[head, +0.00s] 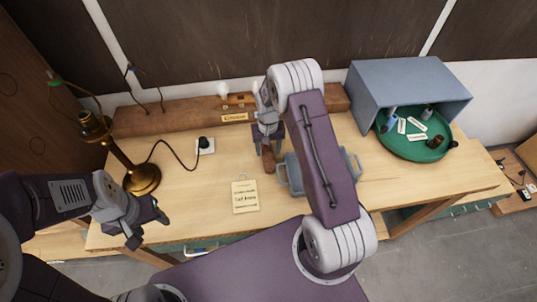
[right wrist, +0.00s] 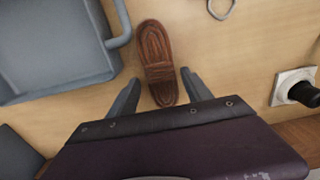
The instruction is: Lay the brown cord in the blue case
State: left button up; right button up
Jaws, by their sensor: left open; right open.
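The brown cord (head: 268,160) is a bundled, elongated coil lying on the table. In the right wrist view the cord (right wrist: 156,50) lies lengthwise between the open fingers of my right gripper (right wrist: 160,80), with a gap on each side. My right gripper (head: 268,146) points down over it in the head view. The blue case (head: 292,174) has side handles and stands just right of the cord, partly hidden behind my right arm. The case (right wrist: 50,50) looks open-topped and empty where it shows in the right wrist view. My left gripper (head: 150,226) is open and empty near the table's front left.
A brass lamp (head: 143,178) with a dark cord to a plug (head: 204,144) stands at left. A labelled card (head: 245,197) lies in front of the cord. A grey-blue hood (head: 410,82) shelters a green tray (head: 440,148) with small parts at right.

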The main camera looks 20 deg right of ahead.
aim_at(267, 152)
jog(key=shift+f, duration=0.5)
jog(key=shift+w+a+f, duration=0.1)
jog(key=shift+w+f, duration=0.05)
grip_shut()
notch_tip(267, 152, up, 18)
jog(key=p, duration=1.3)
